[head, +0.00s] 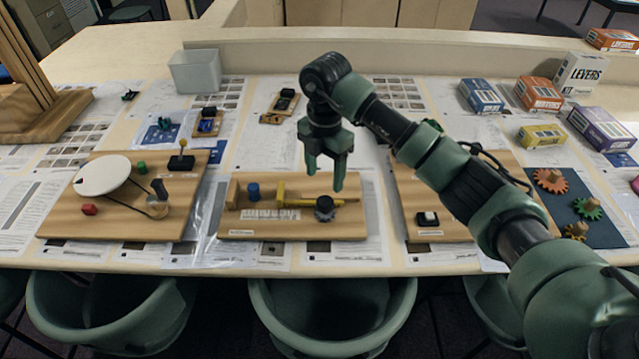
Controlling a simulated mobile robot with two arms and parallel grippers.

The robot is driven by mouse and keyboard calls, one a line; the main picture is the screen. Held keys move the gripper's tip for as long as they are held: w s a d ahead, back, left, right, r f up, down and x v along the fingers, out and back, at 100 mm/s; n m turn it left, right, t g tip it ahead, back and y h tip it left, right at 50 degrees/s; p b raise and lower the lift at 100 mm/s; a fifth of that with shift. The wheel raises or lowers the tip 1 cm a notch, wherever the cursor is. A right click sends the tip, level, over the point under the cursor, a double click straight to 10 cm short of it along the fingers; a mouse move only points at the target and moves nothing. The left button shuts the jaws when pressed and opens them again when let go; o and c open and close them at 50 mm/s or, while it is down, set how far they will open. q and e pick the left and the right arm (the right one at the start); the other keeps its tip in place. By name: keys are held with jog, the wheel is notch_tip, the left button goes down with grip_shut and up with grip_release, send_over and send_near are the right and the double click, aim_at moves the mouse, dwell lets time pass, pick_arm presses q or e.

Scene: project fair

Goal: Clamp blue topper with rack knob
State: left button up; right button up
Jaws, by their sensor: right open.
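The blue topper (253,192) is a small blue cylinder standing on the middle wooden board (290,229), between an upright wooden block (233,193) and the yellow jaw (281,194) of a sliding rack. A gap shows between the topper and the yellow jaw. The yellow rack bar (305,202) runs right from the jaw. The dark rack knob (324,207) stands near the bar's right part. My right gripper (325,181) is open and empty, pointing down above the board, just behind and over the knob in the picture. My left gripper is out of view.
A left board (60,222) carries a white disc (103,174) and belt. A right board (455,229) is partly behind my right arm. Gears (553,180) and several kit boxes (482,95) stand at the right. A clear bin (195,70) stands at the back left. Chairs line the front edge.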

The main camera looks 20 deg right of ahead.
aim_at(325, 201)
jog(key=f, duration=0.1)
jog(key=s+f+p, duration=0.1)
jog(key=f, duration=0.1)
jog(key=shift+s+p, duration=0.3)
jog(key=f, duration=0.4)
jog(key=shift+w+p, duration=0.35)
jog(key=shift+p, duration=0.05)
jog(key=shift+s, duration=0.1)
grip_shut()
